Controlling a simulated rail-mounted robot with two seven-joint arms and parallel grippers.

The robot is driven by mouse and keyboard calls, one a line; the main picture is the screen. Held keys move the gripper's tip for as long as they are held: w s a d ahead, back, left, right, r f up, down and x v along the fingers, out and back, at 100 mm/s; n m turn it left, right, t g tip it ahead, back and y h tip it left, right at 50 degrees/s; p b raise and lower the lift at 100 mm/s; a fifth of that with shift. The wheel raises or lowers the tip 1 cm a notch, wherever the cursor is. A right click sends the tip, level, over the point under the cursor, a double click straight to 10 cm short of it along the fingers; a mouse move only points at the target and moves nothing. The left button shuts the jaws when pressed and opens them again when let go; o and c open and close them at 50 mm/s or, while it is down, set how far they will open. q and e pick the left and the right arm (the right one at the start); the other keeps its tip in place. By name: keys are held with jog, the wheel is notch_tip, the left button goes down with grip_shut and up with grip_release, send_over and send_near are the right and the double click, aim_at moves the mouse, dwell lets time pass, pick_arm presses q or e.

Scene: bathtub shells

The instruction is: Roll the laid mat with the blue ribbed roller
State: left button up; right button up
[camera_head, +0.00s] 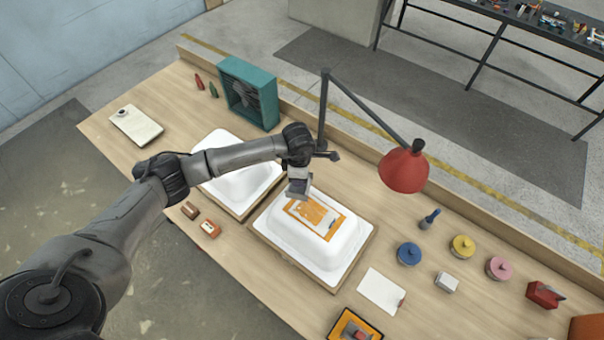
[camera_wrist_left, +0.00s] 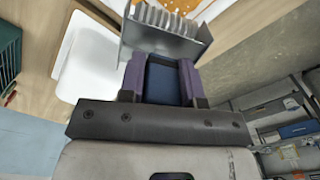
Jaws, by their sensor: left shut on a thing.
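My left gripper (camera_head: 298,190) is shut on the roller, which has a dark blue grip (camera_wrist_left: 165,84) between purple fingers (camera_wrist_left: 132,76) and a grey ribbed metal head (camera_wrist_left: 165,38). The gripper is over the far left end of the right-hand white tub shell (camera_head: 290,243). An orange mat (camera_head: 331,228) with a pale patch lies on the raised top of that shell. Part of the orange shows beyond the roller head in the wrist view (camera_wrist_left: 185,5). I cannot tell whether the head touches the mat. My right gripper is not in view.
A second white shell (camera_head: 240,178) stands to the left. A red lamp (camera_head: 404,168) overhangs the bench right of the mat. Coloured round tins (camera_head: 408,254), a white card (camera_head: 381,292) and a framed orange tray (camera_head: 355,328) lie right. A teal fan box (camera_head: 248,92) stands behind.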

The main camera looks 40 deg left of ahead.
aim_at(298, 188)
pick_arm(q)
jog(key=m, duration=0.2)
jog(key=shift+s+f+m, duration=0.1)
jog(key=shift+s+m, duration=0.2)
jog(key=shift+m, duration=1.1)
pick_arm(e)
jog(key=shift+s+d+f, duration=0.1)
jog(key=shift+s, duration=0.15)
pick_arm(q)
jog(key=shift+w+f+b, duration=0.1)
jog(key=shift+f+b, duration=1.35)
jog(key=shift+f, duration=1)
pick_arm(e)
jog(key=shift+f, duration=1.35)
pick_arm(q)
jog(key=shift+f+b, duration=0.65)
jog(key=shift+f, duration=0.05)
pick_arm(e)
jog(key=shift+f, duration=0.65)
pick_arm(q)
jog(key=shift+f+b, duration=1.05)
jog(key=shift+f, duration=0.15)
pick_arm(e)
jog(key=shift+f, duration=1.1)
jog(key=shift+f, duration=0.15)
